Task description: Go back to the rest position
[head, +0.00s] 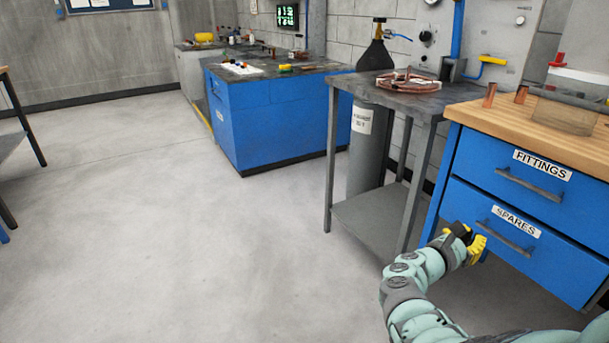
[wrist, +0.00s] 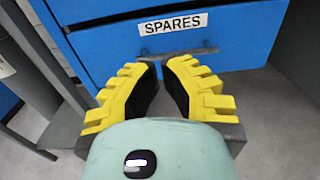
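My gripper (head: 480,241) has yellow ridged fingers and is low at the right, in front of the blue SPARES drawer (head: 478,205). In the wrist view my gripper (wrist: 161,66) points at that drawer (wrist: 235,40). Its fingers stand apart, with a gap between their dark inner pads, and nothing shows between them. The grey SPARES handle (head: 513,231) lies just beyond the fingertips in the wrist view (wrist: 185,53). I cannot tell if they touch. Both the SPARES drawer and the FITTINGS drawer (head: 540,200) above it look closed.
A wooden worktop (head: 560,137) with copper tube pieces tops the drawers. Left of it stands a grey metal table (head: 415,97) bearing a copper coil (head: 405,82), with a gas cylinder (head: 366,150) behind its legs. A blue bench (head: 265,120) is farther back.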

